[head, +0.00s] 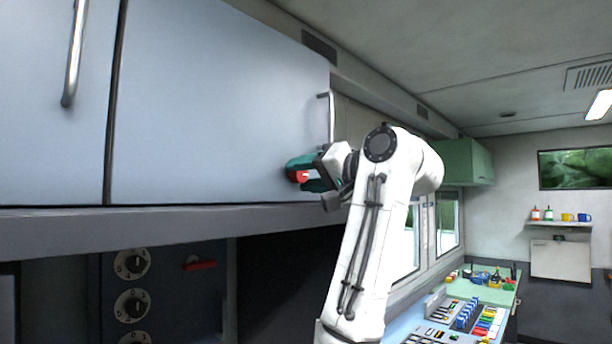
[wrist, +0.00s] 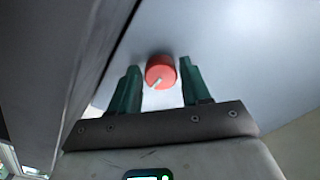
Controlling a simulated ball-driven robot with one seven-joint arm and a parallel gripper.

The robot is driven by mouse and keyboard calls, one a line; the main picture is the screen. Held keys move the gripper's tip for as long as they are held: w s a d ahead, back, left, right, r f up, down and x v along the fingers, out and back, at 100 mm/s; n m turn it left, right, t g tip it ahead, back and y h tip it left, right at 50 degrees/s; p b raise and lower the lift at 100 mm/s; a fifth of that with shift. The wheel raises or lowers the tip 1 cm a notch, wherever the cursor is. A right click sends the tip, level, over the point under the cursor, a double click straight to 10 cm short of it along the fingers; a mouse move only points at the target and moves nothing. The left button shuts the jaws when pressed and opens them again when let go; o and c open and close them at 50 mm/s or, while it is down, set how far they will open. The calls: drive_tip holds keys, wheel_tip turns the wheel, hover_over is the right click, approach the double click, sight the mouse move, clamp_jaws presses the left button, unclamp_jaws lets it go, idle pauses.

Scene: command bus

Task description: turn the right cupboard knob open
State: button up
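The red cupboard knob (head: 303,176) sits low on the right end of the pale blue cupboard door (head: 215,100). In the wrist view the round red knob (wrist: 160,68) shows a short white mark pointing to the lower left. My gripper (head: 300,176) is at the knob, with its two green fingers on either side of it. In the wrist view the fingers of my gripper (wrist: 159,72) stand apart, with a narrow gap on each side of the knob. The fingers do not appear to be closed on it. The door is shut.
A vertical metal handle (head: 331,118) stands beside the knob at the door's right end. A ledge (head: 150,232) runs below the cupboard. A panel with several dials (head: 132,263) is under it. A green cabinet (head: 465,162) and a desk with coloured blocks (head: 470,318) are at the right.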

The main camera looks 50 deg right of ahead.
drive_tip(key=shift+o, duration=1.3)
drive_tip(key=s+b, duration=0.4)
drive_tip(key=s, duration=0.6)
drive_tip(key=shift+s+d, duration=0.15)
drive_tip(key=shift+s, duration=0.25)
